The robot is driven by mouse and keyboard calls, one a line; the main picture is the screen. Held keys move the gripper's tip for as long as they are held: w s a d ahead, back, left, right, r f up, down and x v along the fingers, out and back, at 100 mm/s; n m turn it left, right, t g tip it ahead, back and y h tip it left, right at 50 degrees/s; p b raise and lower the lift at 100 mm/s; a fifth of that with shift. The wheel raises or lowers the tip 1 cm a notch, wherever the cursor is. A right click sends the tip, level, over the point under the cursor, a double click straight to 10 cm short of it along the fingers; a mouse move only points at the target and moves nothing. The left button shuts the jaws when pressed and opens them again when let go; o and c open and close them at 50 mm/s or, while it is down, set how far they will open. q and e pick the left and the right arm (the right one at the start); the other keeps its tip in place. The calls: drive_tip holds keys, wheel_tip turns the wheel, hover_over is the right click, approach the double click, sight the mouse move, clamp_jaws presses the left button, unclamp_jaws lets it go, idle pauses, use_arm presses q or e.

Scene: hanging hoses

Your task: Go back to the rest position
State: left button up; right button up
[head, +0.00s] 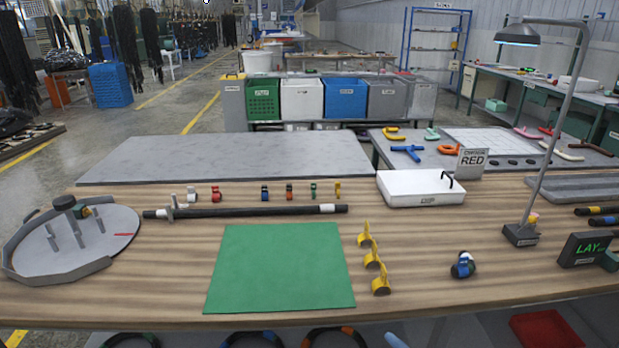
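Neither of my grippers nor my arms show in the head view. The wooden workbench (180,298) fills the lower part of the picture. A green mat (281,267) lies bare at its middle. A black hose (250,211) with a white band near its right end lies behind the mat. Several yellow clips (372,260) stand in a row right of the mat. A blue and black clamp (463,266) sits farther right, apart from them.
A grey round fixture (80,242) with upright pegs stands at the left. Small coloured clips (289,191) line the back. The bench's front middle is clear.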

drive_tip(key=s+d+f+m+g+h, duration=0.2)
drive_tip(key=s+f+m+g+h, duration=0.15)
drive_tip(key=s+f+m, duration=0.4)
drive_tip(key=s+d+f+m+g+h, duration=0.25)
drive_tip(key=s+f+m+h, duration=0.25)
drive_tip(key=s+f+m, duration=0.25)
use_arm(q)
wheel_tip(320, 180, up, 14)
drive_tip(key=a+p, duration=0.1)
drive_tip(key=p, duration=1.6)
drive_tip(key=shift+s+a+m+t, duration=0.2)
drive_tip(key=shift+s+m+t, duration=0.1)
use_arm(e)
wheel_tip(320, 180, up, 15)
drive_tip(key=d+n+t, duration=0.1)
drive_tip(key=shift+s, duration=0.4)
use_arm(q)
drive_tip(key=shift+d+r, duration=0.1)
drive_tip(key=shift+r, duration=0.15)
use_arm(e)
drive_tip(key=shift+d+h, duration=0.1)
drive_tip(key=shift+h, duration=0.15)
